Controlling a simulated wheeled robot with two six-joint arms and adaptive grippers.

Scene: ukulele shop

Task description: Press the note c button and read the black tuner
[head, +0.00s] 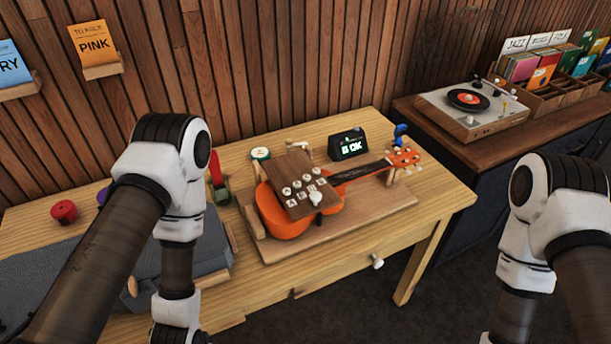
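An orange ukulele (283,216) lies on a wooden board (385,205) on the table, its neck pointing right. A brown wooden panel (297,172) sits over its body and carries several small white round buttons (297,186) with small letter labels. The labels are too small to read surely, so I cannot tell which button is note c. A larger white knob (316,198) is at the panel's lower right. The black tuner (348,145) stands behind the neck; its lit display seems to read "G OK". Both my grippers are out of view below the frame.
A grey case (60,275) covers the table's left, near a red round item (64,211). A record player (474,108) and record crates (550,98) are on the right cabinet. The table's front right is clear.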

